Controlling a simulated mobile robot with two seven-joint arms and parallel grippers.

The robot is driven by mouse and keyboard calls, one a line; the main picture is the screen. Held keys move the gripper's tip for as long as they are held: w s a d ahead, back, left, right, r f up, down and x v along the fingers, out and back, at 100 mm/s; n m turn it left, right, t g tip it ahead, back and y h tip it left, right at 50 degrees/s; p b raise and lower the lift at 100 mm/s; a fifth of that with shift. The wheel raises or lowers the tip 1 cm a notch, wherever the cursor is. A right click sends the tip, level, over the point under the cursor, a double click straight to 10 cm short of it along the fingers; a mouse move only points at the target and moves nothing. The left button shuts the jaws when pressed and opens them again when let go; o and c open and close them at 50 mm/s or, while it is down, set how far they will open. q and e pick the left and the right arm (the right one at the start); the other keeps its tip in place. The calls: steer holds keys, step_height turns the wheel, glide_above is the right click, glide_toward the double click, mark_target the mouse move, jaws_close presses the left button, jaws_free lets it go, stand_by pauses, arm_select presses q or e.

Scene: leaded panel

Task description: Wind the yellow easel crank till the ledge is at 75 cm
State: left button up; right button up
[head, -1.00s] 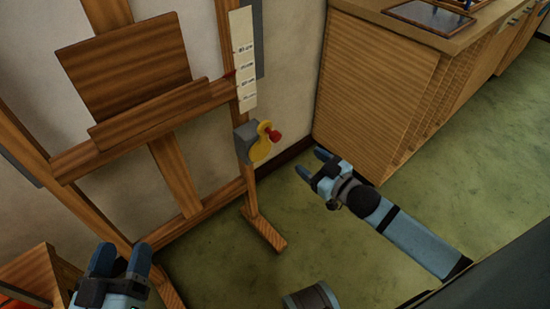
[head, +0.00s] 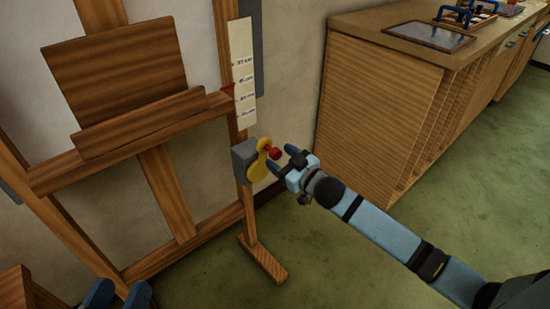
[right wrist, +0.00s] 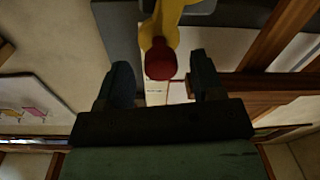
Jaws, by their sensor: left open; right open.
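The yellow crank (head: 259,163) with a red knob (head: 272,154) sits on a grey box (head: 243,158) on the easel's right post. My right gripper (head: 283,159) is open, just right of the knob. In the right wrist view the red knob (right wrist: 160,60) shows between and beyond the open fingers (right wrist: 163,85), with no visible grip on it. The wooden ledge (head: 140,120) holds a brown board (head: 115,70). A red pointer (head: 228,88) meets the white scale (head: 243,75); its figures are too small to read. My left gripper (head: 118,292) is open and empty at the bottom left.
A wooden cabinet (head: 375,110) stands right of the easel, with a dark tray (head: 430,37) and a blue-handled item (head: 462,14) on top. A wooden piece (head: 20,290) is at the lower left. Green floor (head: 330,260) is clear below my right arm.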

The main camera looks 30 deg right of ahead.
arm_select(q)
steer(key=shift+f, duration=0.6)
arm_select(e)
steer(key=shift+x, duration=1.4)
steer(key=shift+s, duration=0.1)
steer(key=shift+c, duration=0.2)
